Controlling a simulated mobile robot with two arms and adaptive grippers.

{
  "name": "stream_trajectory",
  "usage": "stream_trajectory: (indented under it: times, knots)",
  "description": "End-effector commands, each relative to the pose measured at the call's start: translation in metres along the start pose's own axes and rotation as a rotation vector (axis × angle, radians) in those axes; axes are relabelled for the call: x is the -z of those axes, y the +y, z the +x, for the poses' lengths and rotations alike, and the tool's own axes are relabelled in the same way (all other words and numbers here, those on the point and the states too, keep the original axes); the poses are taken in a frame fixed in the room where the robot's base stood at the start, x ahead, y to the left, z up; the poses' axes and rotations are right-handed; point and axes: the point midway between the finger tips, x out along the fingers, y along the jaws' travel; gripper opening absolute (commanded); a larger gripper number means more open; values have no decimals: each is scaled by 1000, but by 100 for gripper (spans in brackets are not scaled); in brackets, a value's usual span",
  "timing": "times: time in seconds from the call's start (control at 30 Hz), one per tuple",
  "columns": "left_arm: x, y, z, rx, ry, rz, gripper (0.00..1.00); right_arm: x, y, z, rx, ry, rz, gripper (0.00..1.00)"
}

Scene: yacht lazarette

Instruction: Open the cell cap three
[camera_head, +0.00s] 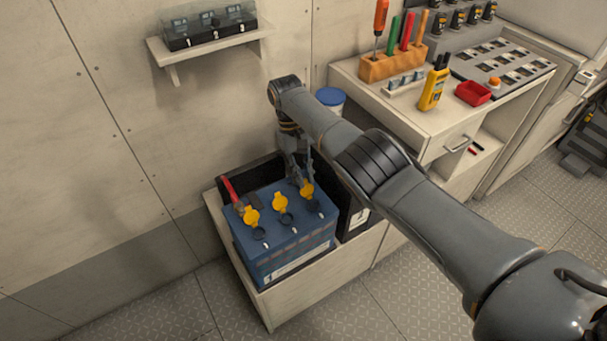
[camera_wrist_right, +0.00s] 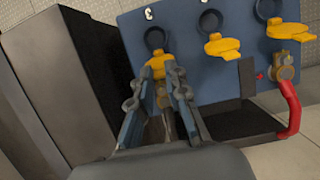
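A blue battery (camera_head: 285,238) has three black ring-shaped cell openings along its top, each with a yellow cap beside it. The left cap (camera_head: 251,216) and the middle cap (camera_head: 280,203) stand swung away from their rings. The right-hand cap (camera_head: 306,189) is at my right gripper (camera_head: 302,176). In the wrist view this cap (camera_wrist_right: 157,66) shows just beyond and between the gripper's parted fingers (camera_wrist_right: 155,82), and its black ring (camera_wrist_right: 155,38) is uncovered beside it. I cannot tell whether the fingers touch the cap. My left gripper is not in view.
A red-handled terminal part (camera_head: 232,192) sits at the battery's left end. The battery stands in a pale open box (camera_head: 300,297), with a dark block (camera_head: 352,215) beside it. A workbench (camera_head: 440,128) with tools is to the right; a wall shelf (camera_head: 210,43) is above.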

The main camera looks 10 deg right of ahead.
Motion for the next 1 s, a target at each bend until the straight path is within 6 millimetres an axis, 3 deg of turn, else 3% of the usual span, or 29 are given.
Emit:
stream_trajectory:
  times: [0.03, 0.1, 0.13, 0.73, 0.97, 1.0]
  knots:
    - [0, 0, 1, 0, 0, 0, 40, -2, -3, 9, 10, -17, -1, 23]
    - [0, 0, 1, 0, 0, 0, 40, -2, -3, 9, 9, -17, -1, 37]
    - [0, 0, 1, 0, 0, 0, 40, -2, -3, 9, 9, -17, -1, 38]
    - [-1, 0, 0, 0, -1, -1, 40, -2, 0, 0, 3, -6, 0, 38]
    - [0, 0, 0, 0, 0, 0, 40, -10, 0, -21, 2, -4, -1, 38]
    - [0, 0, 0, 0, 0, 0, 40, -13, 0, -33, 2, -1, 0, 38]
